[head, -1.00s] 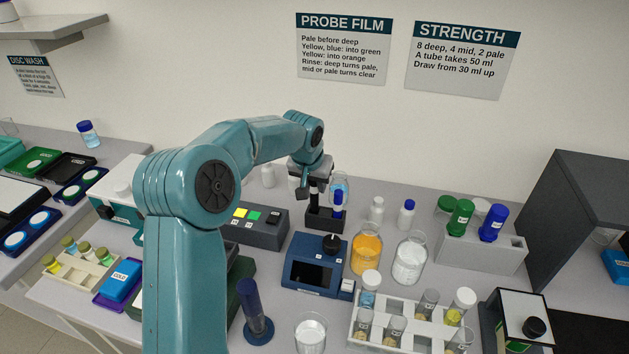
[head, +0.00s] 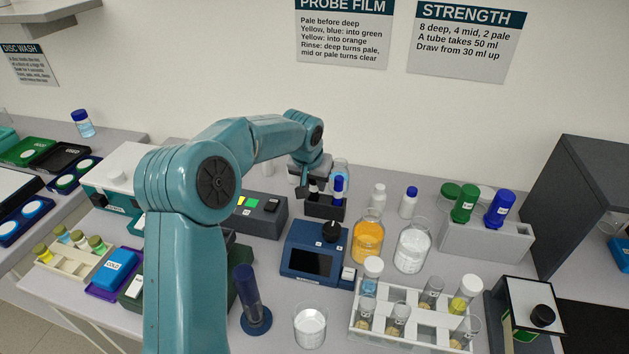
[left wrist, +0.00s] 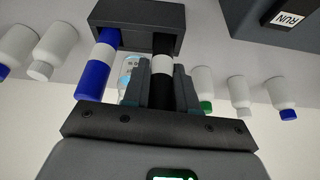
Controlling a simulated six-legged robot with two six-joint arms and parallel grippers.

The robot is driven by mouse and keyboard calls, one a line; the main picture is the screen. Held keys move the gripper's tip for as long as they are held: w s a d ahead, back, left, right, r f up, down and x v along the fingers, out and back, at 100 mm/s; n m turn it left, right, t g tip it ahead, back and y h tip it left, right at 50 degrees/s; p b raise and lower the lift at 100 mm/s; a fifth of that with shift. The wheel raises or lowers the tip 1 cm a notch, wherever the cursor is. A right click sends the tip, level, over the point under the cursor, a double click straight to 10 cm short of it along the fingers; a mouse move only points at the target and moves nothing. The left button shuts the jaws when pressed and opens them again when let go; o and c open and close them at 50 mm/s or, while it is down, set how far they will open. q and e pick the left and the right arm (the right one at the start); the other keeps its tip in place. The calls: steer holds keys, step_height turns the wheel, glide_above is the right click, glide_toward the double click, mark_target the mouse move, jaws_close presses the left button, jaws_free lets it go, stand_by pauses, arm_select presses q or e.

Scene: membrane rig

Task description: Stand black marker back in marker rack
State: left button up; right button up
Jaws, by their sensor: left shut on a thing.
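My left gripper (head: 313,182) is shut on the black marker (left wrist: 163,66), which stands upright with a white band around it. In the left wrist view the fingers (left wrist: 160,88) grip it and its end meets the dark marker rack (left wrist: 137,14). The marker rack (head: 325,209) stands on the bench in the head view. A blue marker (head: 339,189) stands in the rack beside the black one, and it also shows in the left wrist view (left wrist: 94,72). How deep the black marker sits is hard to tell. My right gripper is not in view.
A grey box with lit keys (head: 256,214) stands left of the rack, and a blue device (head: 314,262) in front. An orange bottle (head: 367,238) and a clear bottle (head: 412,250) stand to the right. Small white bottles (head: 377,196) stand near the rack. A tube rack (head: 400,340) is nearer.

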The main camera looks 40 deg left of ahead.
arm_select(q)
steer(key=shift+f, duration=0.35)
steer(key=o, duration=1)
steer(key=b+v, duration=0.1)
steer(key=v, duration=1.5)
steer(key=shift+s+r, duration=0.15)
steer(key=shift+r, duration=0.05)
